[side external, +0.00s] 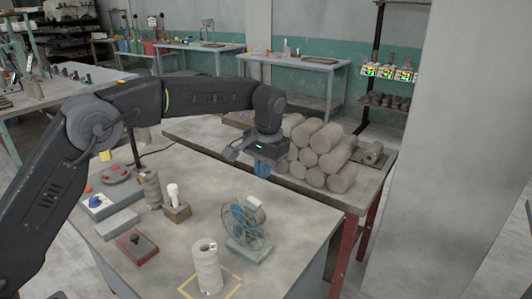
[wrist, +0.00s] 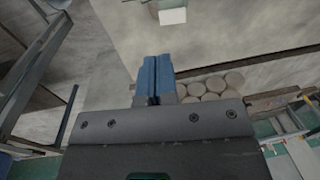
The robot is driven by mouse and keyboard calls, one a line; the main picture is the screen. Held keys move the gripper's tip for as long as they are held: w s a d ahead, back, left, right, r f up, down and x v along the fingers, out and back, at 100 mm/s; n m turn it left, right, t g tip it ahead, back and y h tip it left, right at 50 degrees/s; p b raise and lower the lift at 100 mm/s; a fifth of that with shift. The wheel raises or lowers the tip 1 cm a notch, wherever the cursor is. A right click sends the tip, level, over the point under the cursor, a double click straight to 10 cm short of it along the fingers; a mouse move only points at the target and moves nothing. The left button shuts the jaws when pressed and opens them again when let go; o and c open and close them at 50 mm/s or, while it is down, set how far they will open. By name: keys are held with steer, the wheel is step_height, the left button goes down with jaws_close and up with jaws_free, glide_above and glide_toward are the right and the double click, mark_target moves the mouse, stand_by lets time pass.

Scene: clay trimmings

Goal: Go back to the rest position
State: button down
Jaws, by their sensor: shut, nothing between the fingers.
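My gripper (side external: 262,169) hangs above the back edge of the near table in the side external view, fingers pointing down. In the wrist view its blue fingers (wrist: 156,75) are together, shut and empty. It is in front of the stacked clay cylinders (side external: 325,152), to their left in the side external view. The cylinder ends also show beyond the fingers in the wrist view (wrist: 212,86). I cannot tell the exact gap between fingers and cylinders.
The near table (side external: 185,258) carries a small fan (side external: 246,228), a grey cylinder (side external: 207,268) inside a yellow outline, a ringed clay stack (side external: 151,188), a white-knobbed block (side external: 176,208), a red box (side external: 136,246) and a control box (side external: 97,205). A pillar (side external: 460,150) stands right.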

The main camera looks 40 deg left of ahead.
steer(key=s+a+r+t, duration=0.1)
steer(key=s+a+r, duration=0.1)
steer(key=s+r, duration=0.8)
steer(key=s+a+r+t+h, duration=0.1)
steer(key=s+a+r+t, duration=0.15)
steer(key=s, duration=0.45)
steer(key=s+a+f+t, duration=0.1)
steer(key=s+f, duration=0.2)
steer(key=s, duration=0.5)
steer(key=s+a+f+t, duration=0.1)
steer(key=s+f, duration=0.3)
steer(key=s, duration=0.4)
steer(key=shift+a+f, duration=0.15)
